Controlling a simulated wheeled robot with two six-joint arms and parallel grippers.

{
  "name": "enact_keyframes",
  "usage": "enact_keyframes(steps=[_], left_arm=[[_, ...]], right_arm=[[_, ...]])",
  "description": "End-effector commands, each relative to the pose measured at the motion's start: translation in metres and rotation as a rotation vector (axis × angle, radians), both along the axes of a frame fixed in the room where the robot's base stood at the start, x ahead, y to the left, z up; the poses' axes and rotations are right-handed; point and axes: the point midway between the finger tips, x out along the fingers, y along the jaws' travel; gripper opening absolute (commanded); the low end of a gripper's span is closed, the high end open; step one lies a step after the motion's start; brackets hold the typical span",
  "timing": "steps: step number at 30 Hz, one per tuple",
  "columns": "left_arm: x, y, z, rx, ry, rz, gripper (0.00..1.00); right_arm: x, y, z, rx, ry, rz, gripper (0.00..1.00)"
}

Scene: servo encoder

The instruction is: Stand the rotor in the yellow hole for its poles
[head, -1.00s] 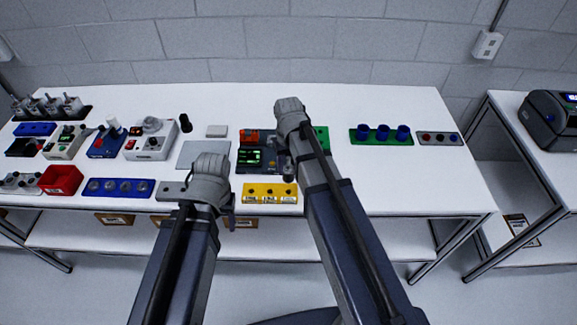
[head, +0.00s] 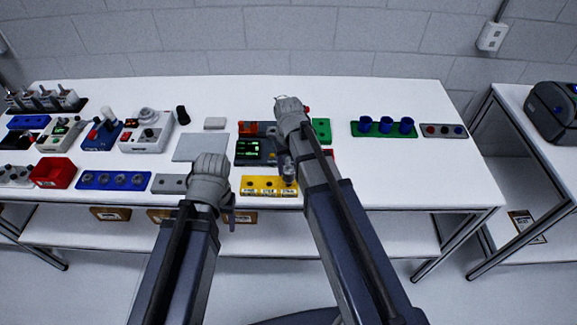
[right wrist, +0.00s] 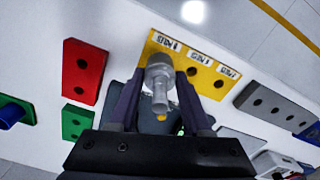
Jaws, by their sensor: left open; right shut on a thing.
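The yellow block (head: 262,191) lies near the front edge of the table. It has a row of holes with white labels; in the right wrist view (right wrist: 203,62) two holes show, and the rotor covers part of the block. My right gripper (right wrist: 160,100) is shut on the grey metal rotor (right wrist: 160,75). In the head view the rotor (head: 289,179) is at the right end of the yellow block. I cannot tell whether its lower end touches the block. My left gripper (head: 229,213) is open and empty near the table's front edge, left of the block.
Behind the block is a dark unit with a green display (head: 248,148). A grey plate (head: 200,148) and a grey holed strip (head: 169,184) lie left. A green block with blue cups (head: 384,129) stands right. The table's right front is clear.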

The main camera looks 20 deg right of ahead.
Motion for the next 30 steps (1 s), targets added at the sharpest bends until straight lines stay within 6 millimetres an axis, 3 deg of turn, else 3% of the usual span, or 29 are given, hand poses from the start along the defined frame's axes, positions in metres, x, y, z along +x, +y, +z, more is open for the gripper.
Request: enact_keyframes(steps=[30], left_arm=[[0.0, 0.0, -0.019, 0.0, 0.0, 0.0, 0.59]], right_arm=[[0.0, 0.0, -0.019, 0.0, 0.0, 0.0, 0.0]])
